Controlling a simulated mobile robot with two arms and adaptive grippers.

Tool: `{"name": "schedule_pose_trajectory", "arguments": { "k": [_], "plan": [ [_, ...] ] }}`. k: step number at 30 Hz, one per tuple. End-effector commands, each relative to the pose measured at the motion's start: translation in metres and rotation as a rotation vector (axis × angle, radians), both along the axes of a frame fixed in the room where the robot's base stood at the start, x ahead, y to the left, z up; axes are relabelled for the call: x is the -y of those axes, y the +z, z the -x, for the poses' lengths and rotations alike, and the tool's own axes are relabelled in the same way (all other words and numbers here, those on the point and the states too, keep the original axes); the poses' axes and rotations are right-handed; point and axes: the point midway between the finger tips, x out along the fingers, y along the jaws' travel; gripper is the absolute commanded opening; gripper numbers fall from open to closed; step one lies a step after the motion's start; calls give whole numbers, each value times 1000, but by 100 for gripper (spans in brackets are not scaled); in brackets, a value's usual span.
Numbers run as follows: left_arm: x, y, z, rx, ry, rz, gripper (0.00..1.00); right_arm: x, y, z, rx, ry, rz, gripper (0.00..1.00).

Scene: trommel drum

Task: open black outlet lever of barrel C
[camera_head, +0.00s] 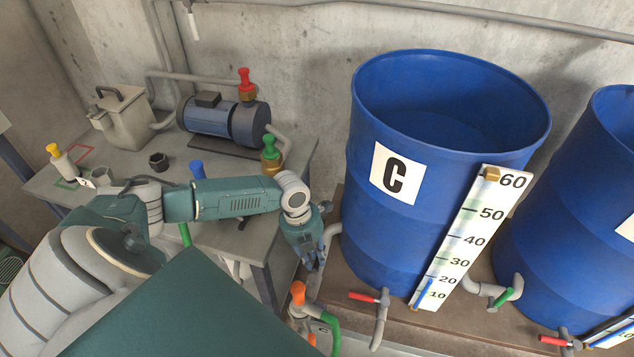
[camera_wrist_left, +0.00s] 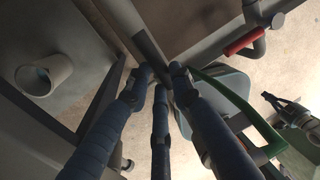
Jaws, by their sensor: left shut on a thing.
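My left gripper (camera_head: 314,262) points down just left of the barrel, near a grey outlet pipe (camera_head: 332,232). In the left wrist view its fingers (camera_wrist_left: 160,76) close around a dark bar (camera_wrist_left: 148,48), which looks like the black lever. In the head view the lever is hidden by the gripper. What looks like my right gripper (camera_wrist_left: 274,106) shows small at the right of the wrist view; its jaw state is unclear.
A red-handled valve (camera_head: 366,297) sits low before barrel C, beside a level scale (camera_head: 470,235). An orange-topped valve (camera_head: 298,293) and green handle (camera_head: 335,336) are below my gripper. A grey table (camera_head: 225,240) with a blue pump (camera_head: 210,117) stands left. Another blue barrel (camera_head: 560,205) stands right.

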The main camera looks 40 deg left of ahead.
Motion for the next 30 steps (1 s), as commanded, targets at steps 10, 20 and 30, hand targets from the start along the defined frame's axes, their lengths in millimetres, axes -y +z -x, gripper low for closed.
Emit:
{"name": "schedule_pose_trajectory", "arguments": {
  "k": [10, 20, 30],
  "plan": [
    [0, -1, 2, -2, -13, -4, 35, -6, 0, -1, 2, -1, -7, 0],
    [0, 1, 0, 0, -8, -1, 41, -9, 0, -3, 4, 3, -11, 0],
    [-10, 51, 3, 5, -9, -3, 41, -8, 0, -2, 2, 1, -9, 0]
  ]
}}
